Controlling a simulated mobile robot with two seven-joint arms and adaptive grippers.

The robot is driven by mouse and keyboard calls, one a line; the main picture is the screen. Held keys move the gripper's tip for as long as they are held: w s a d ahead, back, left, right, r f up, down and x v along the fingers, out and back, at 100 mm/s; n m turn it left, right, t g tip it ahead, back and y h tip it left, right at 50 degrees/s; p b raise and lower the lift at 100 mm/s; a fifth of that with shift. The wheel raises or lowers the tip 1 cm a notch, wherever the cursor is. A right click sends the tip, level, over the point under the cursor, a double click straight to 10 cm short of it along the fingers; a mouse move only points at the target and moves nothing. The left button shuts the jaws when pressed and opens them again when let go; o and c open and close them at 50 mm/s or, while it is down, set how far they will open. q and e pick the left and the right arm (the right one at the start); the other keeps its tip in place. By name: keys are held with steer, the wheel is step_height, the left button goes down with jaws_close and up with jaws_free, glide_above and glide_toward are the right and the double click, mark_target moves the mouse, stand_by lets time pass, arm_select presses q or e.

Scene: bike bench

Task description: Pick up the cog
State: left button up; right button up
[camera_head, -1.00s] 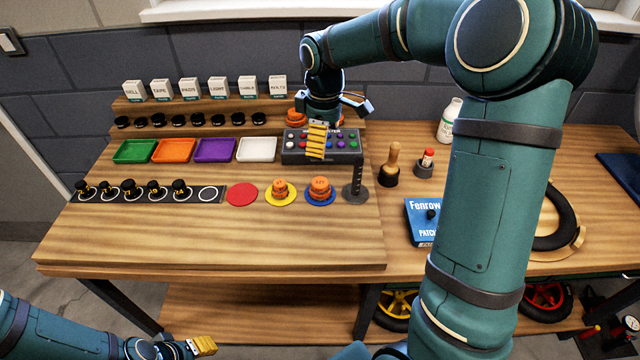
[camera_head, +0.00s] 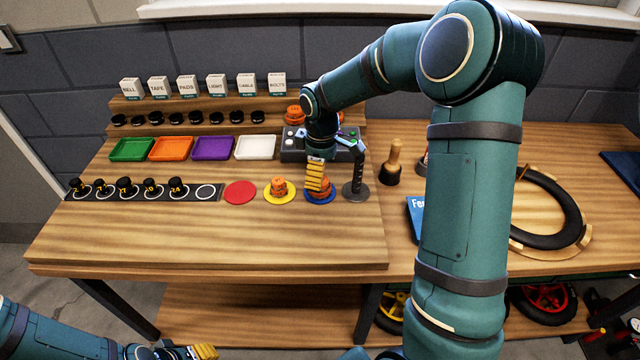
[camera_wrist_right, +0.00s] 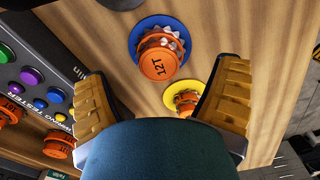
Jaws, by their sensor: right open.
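An orange cog (camera_head: 324,185) sits on the blue disc (camera_head: 311,199), partly hidden behind my right gripper (camera_head: 316,176). In the right wrist view, this cog (camera_wrist_right: 160,58) has an orange cap marked 12T and silver teeth, and the blue disc (camera_wrist_right: 139,32) lies under it. A second, smaller-looking orange cog (camera_head: 279,186) sits on the yellow disc (camera_head: 268,196); it also shows in the right wrist view (camera_wrist_right: 187,99). My right gripper is open and empty, above and close to the blue disc. My left gripper (camera_head: 196,352) is at the bottom edge, far from the cogs.
A black post (camera_head: 357,178) on a round base stands just right of the blue disc. The button tester box (camera_head: 292,147) is behind. A red disc (camera_head: 240,192) is bare. More orange pieces (camera_head: 294,112) sit on the shelf. The front bench top is clear.

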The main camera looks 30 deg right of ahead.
step_height(320, 180, down, 3)
steer(key=shift+w+f, duration=0.1)
steer(key=shift+w, duration=0.05)
steer(key=c, duration=1.3)
